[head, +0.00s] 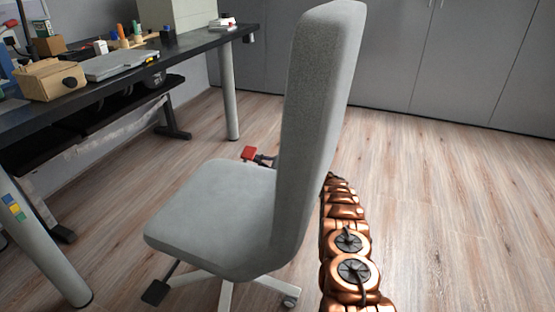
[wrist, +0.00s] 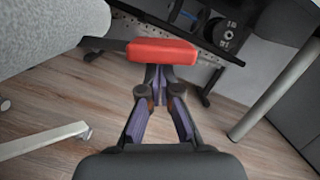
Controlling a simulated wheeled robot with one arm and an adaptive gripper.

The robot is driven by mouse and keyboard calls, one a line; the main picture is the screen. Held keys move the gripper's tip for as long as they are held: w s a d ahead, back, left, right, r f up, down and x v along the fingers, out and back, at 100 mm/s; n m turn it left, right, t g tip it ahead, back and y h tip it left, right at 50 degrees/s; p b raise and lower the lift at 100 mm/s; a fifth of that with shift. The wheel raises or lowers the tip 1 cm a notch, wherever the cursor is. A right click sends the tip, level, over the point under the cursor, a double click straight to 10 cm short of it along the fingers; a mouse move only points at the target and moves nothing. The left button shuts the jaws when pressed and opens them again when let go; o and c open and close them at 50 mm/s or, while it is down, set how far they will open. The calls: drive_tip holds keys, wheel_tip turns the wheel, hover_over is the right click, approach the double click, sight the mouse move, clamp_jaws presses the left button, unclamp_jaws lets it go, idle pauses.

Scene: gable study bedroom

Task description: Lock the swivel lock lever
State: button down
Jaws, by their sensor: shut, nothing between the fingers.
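The swivel lock lever shows a red paddle end (head: 248,153) past the far side of the office chair's grey seat (head: 215,205). In the wrist view the red paddle (wrist: 162,52) is large, with a dark stem running left toward the chair. My gripper (wrist: 158,80) is shut and empty, its fingertips close to the near edge of the paddle. I cannot tell whether they touch. In the head view the chair's tall backrest (head: 318,130) hides most of my gripper and part of my arm.
A second lever with a black paddle (head: 155,291) sticks out at the seat's near side. A black desk (head: 185,45) with a laptop and boxes stands at the left, on grey legs (head: 229,95). Grey cabinets (head: 440,60) line the back. Wood floor (head: 460,210) is clear at the right.

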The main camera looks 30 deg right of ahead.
drive_tip(key=shift+s+a+r+n+g, duration=0.1)
drive_tip(key=shift+r+n+g, duration=0.05)
drive_tip(key=shift+r+n, duration=0.35)
drive_tip(key=shift+a+r+n+g, duration=0.15)
drive_tip(key=shift+r+n, duration=0.25)
drive_tip(key=shift+n, duration=0.2)
drive_tip(key=shift+s+d+r+n, duration=0.2)
drive_tip(key=shift+r+n, duration=0.1)
drive_tip(key=shift+n, duration=0.3)
drive_tip(key=shift+w+a, duration=0.1)
